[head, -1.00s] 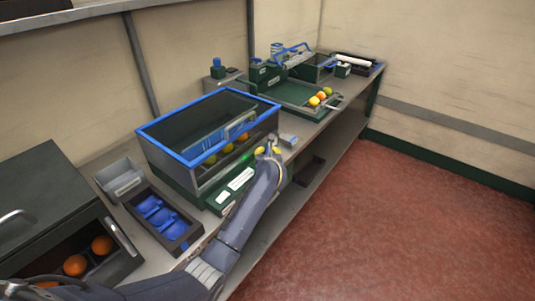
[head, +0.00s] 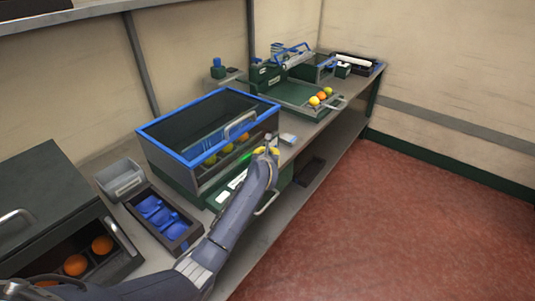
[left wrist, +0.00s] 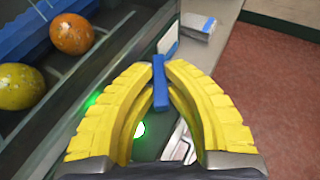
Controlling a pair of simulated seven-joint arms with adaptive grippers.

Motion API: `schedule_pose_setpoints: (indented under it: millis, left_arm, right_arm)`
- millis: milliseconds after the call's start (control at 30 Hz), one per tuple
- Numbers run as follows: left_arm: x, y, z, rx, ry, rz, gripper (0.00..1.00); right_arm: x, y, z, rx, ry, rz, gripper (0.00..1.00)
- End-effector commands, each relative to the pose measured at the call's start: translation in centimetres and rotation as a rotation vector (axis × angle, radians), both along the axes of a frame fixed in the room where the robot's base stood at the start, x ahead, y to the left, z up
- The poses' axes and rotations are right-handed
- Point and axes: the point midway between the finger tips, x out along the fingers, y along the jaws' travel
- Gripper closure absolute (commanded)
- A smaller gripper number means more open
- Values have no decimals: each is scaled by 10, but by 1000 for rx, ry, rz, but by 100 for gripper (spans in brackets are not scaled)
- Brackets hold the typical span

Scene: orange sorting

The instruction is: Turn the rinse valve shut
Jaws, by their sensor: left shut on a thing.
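My left gripper (head: 266,151) is at the front right corner of the blue-rimmed rinse tank (head: 205,103). In the left wrist view its yellow fingers (left wrist: 159,80) are shut on a narrow blue bar, which I take to be the rinse valve handle (left wrist: 159,88). The bar stands along the picture's vertical between the fingertips. The fingers hide the valve in the head view. A green light (left wrist: 138,130) glows below the fingertips in the left wrist view. My right gripper is in neither view.
An orange (left wrist: 71,34) and a yellow fruit (left wrist: 18,86) lie in the tank beside the gripper. A small pale box (head: 288,139) sits on the counter just beyond. A blue-cupped tray (head: 162,219) stands at the left. The red floor is clear.

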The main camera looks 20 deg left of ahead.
Motion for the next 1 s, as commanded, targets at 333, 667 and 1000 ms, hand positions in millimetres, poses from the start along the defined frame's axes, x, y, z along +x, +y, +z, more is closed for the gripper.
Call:
schedule_pose_setpoints:
  millis: [333,667,1000]
  left_arm:
    - [0,0,1,0,-1,1,66]
    - [-1,0,1,0,-1,1,64]
    - [-29,-6,13,0,-3,0,64]
  right_arm:
    - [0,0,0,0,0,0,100]
    - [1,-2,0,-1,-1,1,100]
    - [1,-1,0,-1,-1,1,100]
